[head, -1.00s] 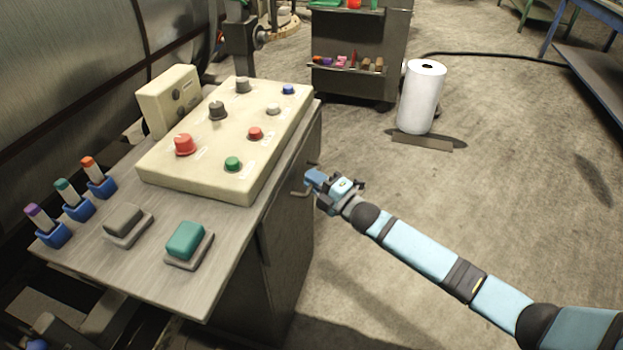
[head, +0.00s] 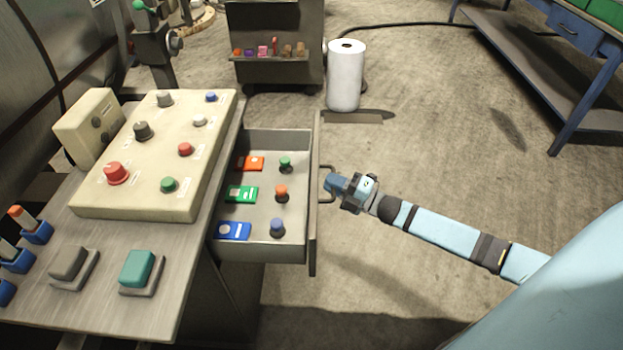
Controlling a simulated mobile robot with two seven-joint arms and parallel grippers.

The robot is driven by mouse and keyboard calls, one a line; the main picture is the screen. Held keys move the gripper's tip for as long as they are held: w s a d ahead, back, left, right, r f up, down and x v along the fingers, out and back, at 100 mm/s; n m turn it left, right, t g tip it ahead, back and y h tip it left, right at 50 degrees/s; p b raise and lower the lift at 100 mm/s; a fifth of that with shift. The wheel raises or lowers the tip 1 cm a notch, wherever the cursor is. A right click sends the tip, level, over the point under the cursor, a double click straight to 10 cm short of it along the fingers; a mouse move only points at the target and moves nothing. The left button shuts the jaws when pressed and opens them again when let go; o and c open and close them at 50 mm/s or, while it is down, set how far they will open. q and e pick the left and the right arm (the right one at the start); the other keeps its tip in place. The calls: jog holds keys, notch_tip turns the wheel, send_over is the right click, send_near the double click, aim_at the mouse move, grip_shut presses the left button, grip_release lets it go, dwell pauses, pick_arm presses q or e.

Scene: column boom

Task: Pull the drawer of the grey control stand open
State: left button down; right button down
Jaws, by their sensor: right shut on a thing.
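The grey control stand (head: 120,311) stands at the left with a cream button panel on its top. Its drawer (head: 313,235) is out to the right, and its inside shows. In the drawer lie an orange, a green and a blue flat block, with a green, an orange and a blue knob beside them. The drawer handle (head: 327,200) is a thin bar on the drawer front. My right gripper (head: 333,184) is shut on the handle, its arm reaching in from the right. My left gripper is not in view.
The cream panel (head: 138,208) carries several knobs and buttons. A teal button (head: 137,267) and a grey button (head: 69,263) sit near the stand's front edge. A white roll (head: 345,80) stands on the floor behind. A blue bench (head: 520,60) is at the far right. The floor between is clear.

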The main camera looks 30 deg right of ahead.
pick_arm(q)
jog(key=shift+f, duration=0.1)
pick_arm(e)
jog(key=shift+s+d, duration=0.6)
jog(key=shift+d, duration=0.3)
jog(key=c, duration=1.3)
grip_release()
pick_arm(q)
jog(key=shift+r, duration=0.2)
pick_arm(e)
jog(key=shift+o, duration=0.6)
pick_arm(q)
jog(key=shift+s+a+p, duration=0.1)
jog(key=shift+p, duration=0.4)
pick_arm(e)
jog(key=v, duration=1.3)
jog(key=shift+s+d, duration=0.25)
jog(key=shift+s, duration=0.05)
jog(key=shift+f, duration=0.1)
